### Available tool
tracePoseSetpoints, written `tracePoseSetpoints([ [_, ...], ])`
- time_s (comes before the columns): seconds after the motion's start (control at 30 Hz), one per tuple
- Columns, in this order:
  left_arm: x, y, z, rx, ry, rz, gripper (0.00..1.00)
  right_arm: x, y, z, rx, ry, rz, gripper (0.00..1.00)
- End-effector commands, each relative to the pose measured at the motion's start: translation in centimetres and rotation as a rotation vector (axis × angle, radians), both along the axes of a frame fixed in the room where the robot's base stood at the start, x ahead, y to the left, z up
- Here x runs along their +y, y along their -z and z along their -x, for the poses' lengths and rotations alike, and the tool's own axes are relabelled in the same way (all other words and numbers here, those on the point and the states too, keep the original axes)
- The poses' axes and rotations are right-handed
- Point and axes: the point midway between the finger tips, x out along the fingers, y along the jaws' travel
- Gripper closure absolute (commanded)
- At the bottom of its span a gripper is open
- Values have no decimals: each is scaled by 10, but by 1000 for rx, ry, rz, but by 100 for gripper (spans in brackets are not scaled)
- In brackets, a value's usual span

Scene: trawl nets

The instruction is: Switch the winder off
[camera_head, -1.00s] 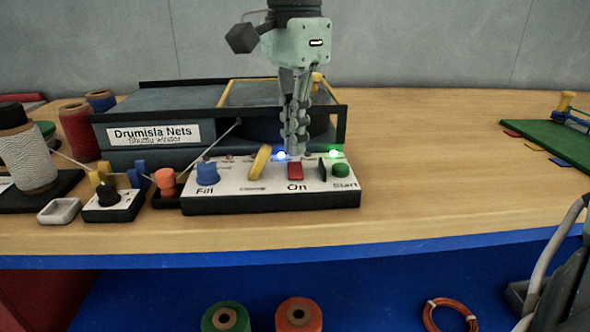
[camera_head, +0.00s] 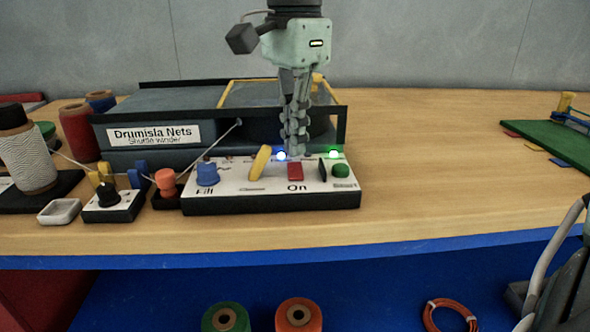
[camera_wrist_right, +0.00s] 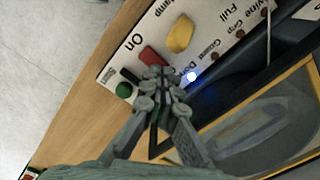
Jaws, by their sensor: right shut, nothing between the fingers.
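The winder (camera_head: 225,120) is a dark box labelled "Drumisla Nets" with a white control panel (camera_head: 230,182) in front. The panel carries a red rocker switch (camera_head: 295,172) marked "On", a green button (camera_head: 341,170), a yellow lever (camera_head: 259,162) and a blue knob (camera_head: 207,173). A blue light (camera_head: 281,156) and a green light (camera_head: 334,153) are lit. My right gripper (camera_head: 296,152) is shut and empty, its tips just behind the red switch. In the right wrist view the fingertips (camera_wrist_right: 157,78) overlap the edge of the red switch (camera_wrist_right: 151,57); contact cannot be told.
A green board (camera_head: 550,143) lies at the right. The table (camera_head: 430,165) between is clear.

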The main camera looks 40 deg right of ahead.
Motion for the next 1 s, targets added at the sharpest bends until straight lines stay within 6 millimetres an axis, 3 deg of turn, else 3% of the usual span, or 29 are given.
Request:
tracePoseSetpoints([
  [1.0,0,11,0,2,1,-1,60,0,15,0,0,0,0,100],
])
